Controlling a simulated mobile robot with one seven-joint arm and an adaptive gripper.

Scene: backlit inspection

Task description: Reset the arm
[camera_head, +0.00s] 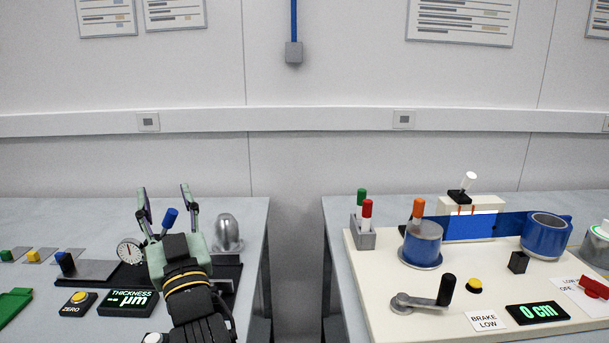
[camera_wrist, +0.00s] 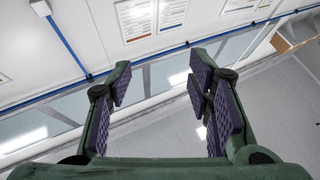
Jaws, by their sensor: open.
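My gripper (camera_head: 166,196) is raised in front of the left bench in the head view, its fingers pointing up and spread apart. Nothing is between them. In the wrist view my gripper (camera_wrist: 158,88) shows two green fingers with purple ridged pads, wide apart and empty. My arm hides part of the left bench and some of the gauge there.
On the left bench (camera_head: 40,208) are a dial gauge (camera_head: 130,251), a thickness display (camera_head: 128,302), a zero button (camera_head: 78,298) and a metal dome (camera_head: 227,230). A gap separates it from the right bench, where a white board (camera_head: 365,270) carries blue reels (camera_head: 422,245), a crank (camera_head: 420,300) and marker pens.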

